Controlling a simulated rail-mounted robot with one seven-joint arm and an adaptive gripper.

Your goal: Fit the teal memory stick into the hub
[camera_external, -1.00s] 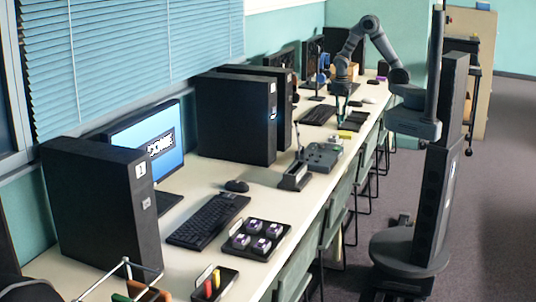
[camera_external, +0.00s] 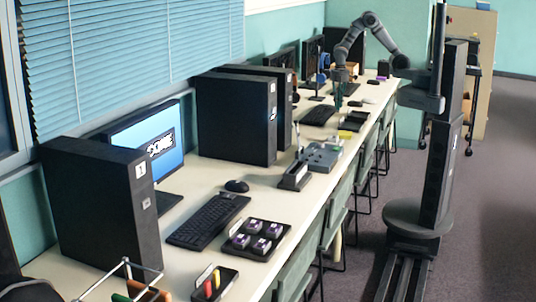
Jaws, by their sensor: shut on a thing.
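My gripper (camera_external: 338,90) is small in the external view, above the far part of the long bench, pointing down. It is shut on a small dark teal thing (camera_external: 338,100), seemingly the memory stick. The stick's shape and tilt are too small to tell. I cannot pick out the hub for certain; several small dark things lie on the bench near the gripper. I cannot tell whether the stick touches anything.
A black keyboard (camera_external: 318,115) lies left of the gripper. Dark computer towers (camera_external: 236,118) line the wall side. Green chairs (camera_external: 338,208) stand along the front edge.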

